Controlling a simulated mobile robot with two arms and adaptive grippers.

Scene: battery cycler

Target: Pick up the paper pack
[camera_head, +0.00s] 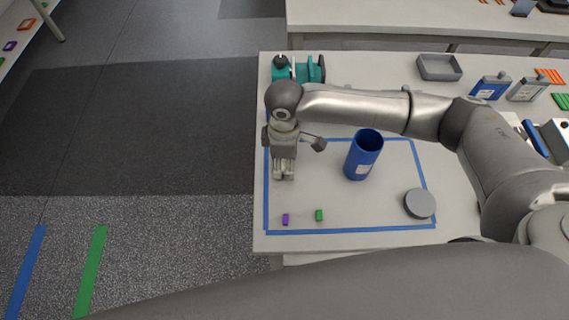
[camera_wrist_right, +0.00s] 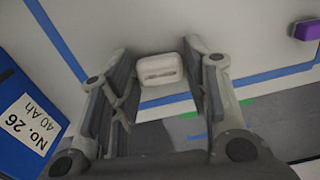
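A small white rounded pack (camera_wrist_right: 160,69), which looks like the paper pack, lies in the wrist view near the blue tape line on the pale table. My right gripper (camera_wrist_right: 158,62) is open, with its two fingers on either side of the pack. Narrow gaps seem to show between the pack and the fingers; contact is hard to judge. In the head view my right gripper (camera_head: 284,176) points down over the table's left part, inside the tape outline. The pack cannot be made out there. My left gripper is not in view.
A blue open cylinder (camera_head: 359,160) stands right of the gripper. A round grey lid (camera_head: 420,203), a purple block (camera_head: 285,219) and a green block (camera_head: 319,215) lie nearer the front. A teal device (camera_head: 316,70) stands behind. The table's left edge is close.

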